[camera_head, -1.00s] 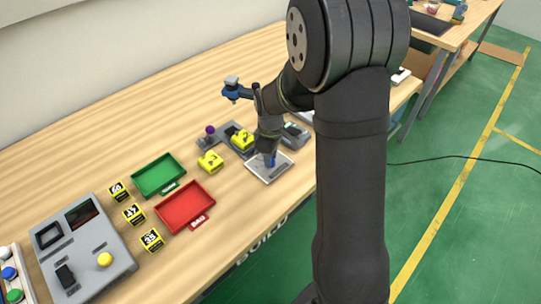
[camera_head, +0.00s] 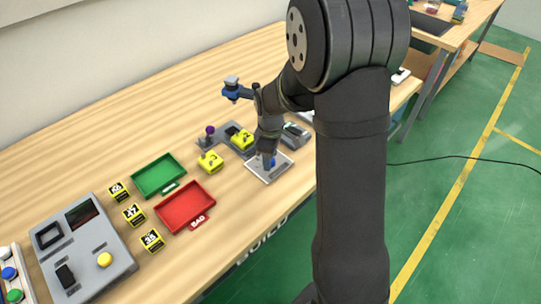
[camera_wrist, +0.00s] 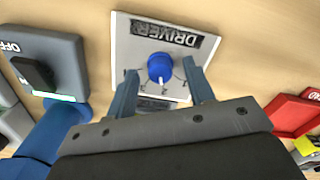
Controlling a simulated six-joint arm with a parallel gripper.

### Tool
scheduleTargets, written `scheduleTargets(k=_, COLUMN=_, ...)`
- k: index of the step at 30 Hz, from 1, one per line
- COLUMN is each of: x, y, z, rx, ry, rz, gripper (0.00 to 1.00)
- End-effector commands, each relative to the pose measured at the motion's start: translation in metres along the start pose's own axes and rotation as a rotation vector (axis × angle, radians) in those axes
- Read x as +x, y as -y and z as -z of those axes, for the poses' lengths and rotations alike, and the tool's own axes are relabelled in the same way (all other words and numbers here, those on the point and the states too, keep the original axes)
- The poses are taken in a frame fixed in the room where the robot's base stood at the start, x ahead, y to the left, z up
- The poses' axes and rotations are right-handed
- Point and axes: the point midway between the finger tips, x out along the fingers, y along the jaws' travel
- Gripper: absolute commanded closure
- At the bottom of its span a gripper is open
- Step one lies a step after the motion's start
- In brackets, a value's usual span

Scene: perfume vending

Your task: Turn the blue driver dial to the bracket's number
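The blue driver dial (camera_wrist: 161,67) sits on a pale plate (camera_wrist: 124,40) labelled DRIVER, with a white pointer mark and tick lines around it. The dial also shows in the head view (camera_head: 272,162), just below my gripper. My gripper (camera_wrist: 160,76) is open, with one finger on each side of the dial and clear gaps to it. Two yellow brackets stand left of the plate in the head view: one on the bench (camera_head: 210,162), one on a grey fixture (camera_head: 242,140). Their dark markings are too small to read surely.
A grey switch box (camera_wrist: 45,65) marked OFF stands left of the plate in the wrist view. A red tray (camera_head: 184,206), a green tray (camera_head: 158,175), several yellow-black number blocks (camera_head: 133,214) and a grey console (camera_head: 85,250) lie to the left in the head view.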

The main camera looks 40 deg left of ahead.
Motion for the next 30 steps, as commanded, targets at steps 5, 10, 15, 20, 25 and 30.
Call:
scheduleTargets(k=5, x=0.0, y=0.0, z=0.0, rx=0.0, ry=0.001, rz=0.001, gripper=0.52)
scheduleTargets(k=10, x=-0.013, y=-0.001, z=0.0, rx=0.0, ry=-0.001, rz=-0.002, gripper=0.52)
scheduleTargets(k=15, x=-0.048, y=-0.001, z=0.0, rx=0.0, ry=-0.002, rz=-0.004, gripper=0.52)
scheduleTargets(k=20, x=-0.088, y=-0.001, z=0.0, rx=0.0, ry=-0.002, rz=-0.004, gripper=0.52)
scheduleTargets(k=25, x=-0.129, y=-0.001, z=0.0, rx=0.0, ry=-0.002, rz=-0.004, gripper=0.52)
scheduleTargets(k=30, x=-0.158, y=-0.001, z=0.0, rx=0.0, ry=-0.001, rz=-0.003, gripper=0.52)
